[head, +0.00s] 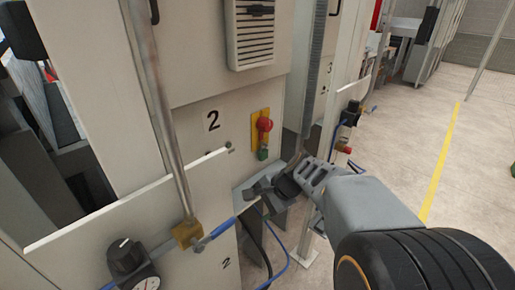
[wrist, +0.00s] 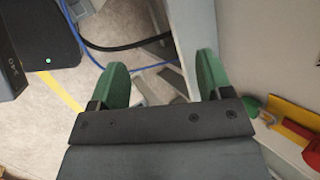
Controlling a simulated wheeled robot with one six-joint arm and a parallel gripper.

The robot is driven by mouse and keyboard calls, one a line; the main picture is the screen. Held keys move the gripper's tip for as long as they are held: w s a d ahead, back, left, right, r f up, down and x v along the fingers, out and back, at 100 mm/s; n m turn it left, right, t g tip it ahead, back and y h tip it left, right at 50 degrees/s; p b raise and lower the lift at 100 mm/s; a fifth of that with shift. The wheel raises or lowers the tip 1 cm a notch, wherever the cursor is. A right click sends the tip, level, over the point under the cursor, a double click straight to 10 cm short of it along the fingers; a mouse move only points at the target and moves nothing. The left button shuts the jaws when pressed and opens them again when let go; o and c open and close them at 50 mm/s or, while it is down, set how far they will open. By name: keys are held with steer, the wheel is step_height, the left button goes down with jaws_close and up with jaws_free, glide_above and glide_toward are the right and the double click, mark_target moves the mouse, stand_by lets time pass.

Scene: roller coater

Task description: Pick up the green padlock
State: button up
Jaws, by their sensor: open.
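The green padlock (head: 262,154) is small and hangs at the lower end of a yellow plate on the machine's pale panel, below a red knob. In the wrist view a green piece (wrist: 249,107) beside the yellow plate, at the right edge, looks like the padlock, partly cut off by my gripper's body. My gripper (head: 266,192) is in front of the panel, below and slightly right of the padlock in the head view. In the wrist view my gripper (wrist: 163,75) has its two green-padded fingers wide apart. Nothing is between them; the padlock lies outside them, to the right.
The yellow plate (head: 260,128) carries the red knob (head: 265,125). Open floor (head: 470,170) lies to the right.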

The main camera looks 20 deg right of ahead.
steer(key=w+d+r+m+t+y+p, duration=0.1)
steer(key=w+d+r+m+t+p, duration=0.15)
steer(key=w+d+m, duration=0.45)
steer(key=m+t, duration=0.5)
steer(key=m, duration=0.5)
glide_toward(265, 154)
steer(key=shift+h, duration=0.6)
steer(key=shift+a+r+p+x, duration=0.1)
steer(key=shift+p+x, duration=0.45)
steer(key=shift+x, duration=1.05)
steer(key=shift+a+r+p+x, duration=0.1)
steer(key=shift+p+x, duration=0.5)
steer(key=shift+x, duration=1)
steer(key=shift+a+r+p+x, duration=0.1)
steer(key=shift+p+x, duration=0.45)
steer(key=shift+x, duration=1.05)
steer(key=c, duration=1.1)
